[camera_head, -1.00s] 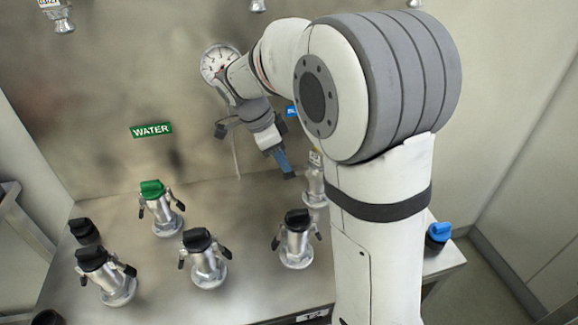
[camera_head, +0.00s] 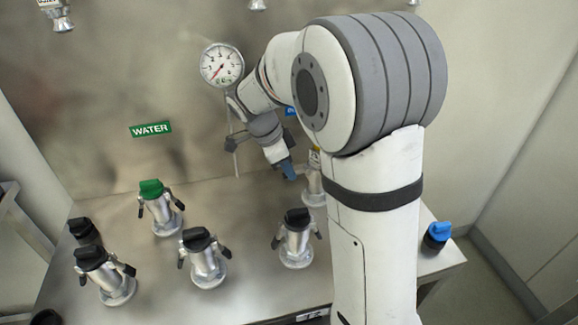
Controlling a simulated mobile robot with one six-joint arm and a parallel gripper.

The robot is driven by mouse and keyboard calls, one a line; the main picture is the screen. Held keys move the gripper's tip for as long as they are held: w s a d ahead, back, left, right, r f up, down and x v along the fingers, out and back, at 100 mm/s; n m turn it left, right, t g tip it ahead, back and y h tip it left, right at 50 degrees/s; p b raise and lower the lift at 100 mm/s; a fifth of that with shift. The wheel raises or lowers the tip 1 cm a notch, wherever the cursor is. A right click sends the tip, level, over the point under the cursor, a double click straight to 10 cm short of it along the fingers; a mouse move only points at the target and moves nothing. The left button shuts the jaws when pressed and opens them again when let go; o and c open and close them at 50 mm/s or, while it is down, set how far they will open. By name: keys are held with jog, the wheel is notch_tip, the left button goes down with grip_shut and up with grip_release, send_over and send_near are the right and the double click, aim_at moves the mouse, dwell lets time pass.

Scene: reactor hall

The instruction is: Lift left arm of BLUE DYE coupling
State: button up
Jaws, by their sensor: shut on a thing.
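The BLUE DYE coupling (camera_head: 314,190) is a silver fitting with a yellow tag, standing on the steel bench below a mostly hidden blue label (camera_head: 290,110). My arm covers much of its right side. My gripper (camera_head: 289,174) has blue fingers and points down at the coupling's left side. It is shut on what appears to be the coupling's left arm, which the fingers hide. The height of that arm cannot be made out.
The green-capped coupling (camera_head: 158,206) stands left under the WATER label (camera_head: 151,129). Black-capped couplings stand nearby, one (camera_head: 296,238) in front of my gripper. A gauge (camera_head: 222,65) is on the back wall. A blue cap (camera_head: 437,236) sits at the bench's right edge.

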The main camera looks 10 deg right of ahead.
grip_shut()
jog(key=shift+d+r+y+p, duration=0.2)
jog(key=shift+r+y+p, duration=0.15)
jog(key=shift+y, duration=0.35)
jog(key=shift+d+r+y+p, duration=0.2)
jog(key=shift+r+y+p, duration=0.1)
jog(key=shift+y, duration=0.4)
jog(key=o, duration=0.7)
grip_release()
jog(key=shift+c, duration=0.2)
notch_tip(320, 180, up, 8)
jog(key=a, duration=0.1)
jog(key=shift+f, duration=0.15)
